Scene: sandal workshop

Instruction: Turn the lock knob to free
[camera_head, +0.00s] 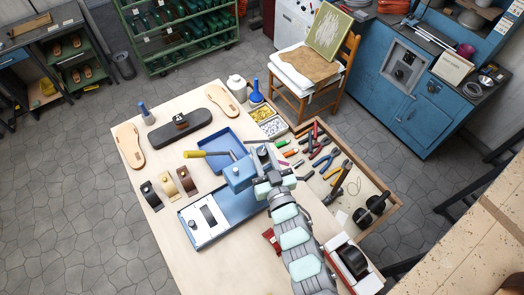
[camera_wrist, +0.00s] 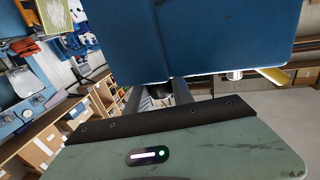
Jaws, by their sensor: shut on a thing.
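A blue hand press stands on the pale table, with a blue head (camera_head: 238,177), a yellow-gripped lever (camera_head: 196,154) and a long blue base (camera_head: 238,203). My gripper (camera_head: 258,178) reaches the right side of the head. In the wrist view the head (camera_wrist: 225,40) fills the top, and the yellow lever grip (camera_wrist: 272,76) shows at right. The fingers of my gripper (camera_wrist: 157,92) meet the head's lower edge and are shut on a small dark part between them, taken as the lock knob (camera_wrist: 160,92). It is mostly hidden, so its turn angle cannot be told.
A white plate with a dark slot (camera_head: 207,219) lies on the base's left end. A blue tray (camera_head: 226,147), a dark sandal form (camera_head: 181,128) and tan soles (camera_head: 130,145) lie beyond. A wooden tool tray (camera_head: 393,202) is at right. The table front-left is clear.

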